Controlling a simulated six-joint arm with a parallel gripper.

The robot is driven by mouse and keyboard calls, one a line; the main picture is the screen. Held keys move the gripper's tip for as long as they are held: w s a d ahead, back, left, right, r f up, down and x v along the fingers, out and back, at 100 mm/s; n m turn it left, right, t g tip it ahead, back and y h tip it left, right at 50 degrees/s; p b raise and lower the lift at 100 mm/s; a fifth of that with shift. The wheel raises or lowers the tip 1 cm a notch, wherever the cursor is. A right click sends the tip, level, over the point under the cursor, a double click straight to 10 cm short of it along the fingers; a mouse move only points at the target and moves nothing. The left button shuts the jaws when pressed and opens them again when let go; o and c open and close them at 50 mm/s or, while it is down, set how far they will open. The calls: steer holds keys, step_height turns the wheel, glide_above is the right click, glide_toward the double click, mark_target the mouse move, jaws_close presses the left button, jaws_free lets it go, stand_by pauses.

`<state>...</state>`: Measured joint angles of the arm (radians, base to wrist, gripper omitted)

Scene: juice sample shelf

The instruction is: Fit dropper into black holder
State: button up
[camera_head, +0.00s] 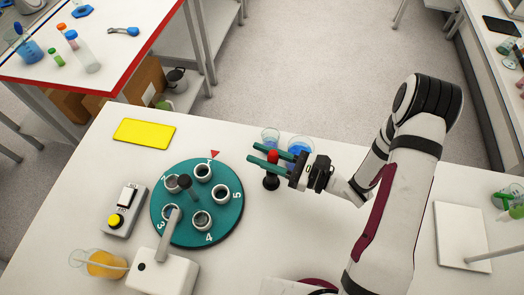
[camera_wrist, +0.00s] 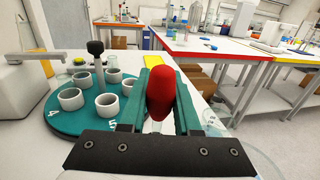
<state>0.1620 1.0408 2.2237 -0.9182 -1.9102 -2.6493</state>
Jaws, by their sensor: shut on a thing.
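The dropper shows as a red rubber bulb (camera_head: 272,156) between the teal fingers of my gripper (camera_head: 251,152). My gripper is shut on this bulb, which also shows upright in the wrist view (camera_wrist: 161,92). The black holder (camera_head: 271,182) stands on the white table directly below the bulb in the head view. The dropper's lower part is hidden by the fingers and the holder, so I cannot tell how deep it sits in the holder. The wrist view does not show the holder.
A teal round rack (camera_head: 230,222) with several white cups and a dark-knobbed post stands left of my gripper. Two glass beakers (camera_head: 299,146) with blue liquid stand just behind it. A yellow pad (camera_head: 144,132), switch box (camera_head: 124,209) and orange juice beaker (camera_head: 106,264) are further left.

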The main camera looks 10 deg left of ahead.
steer(key=shift+f, duration=0.85)
steer(key=o, duration=0.9)
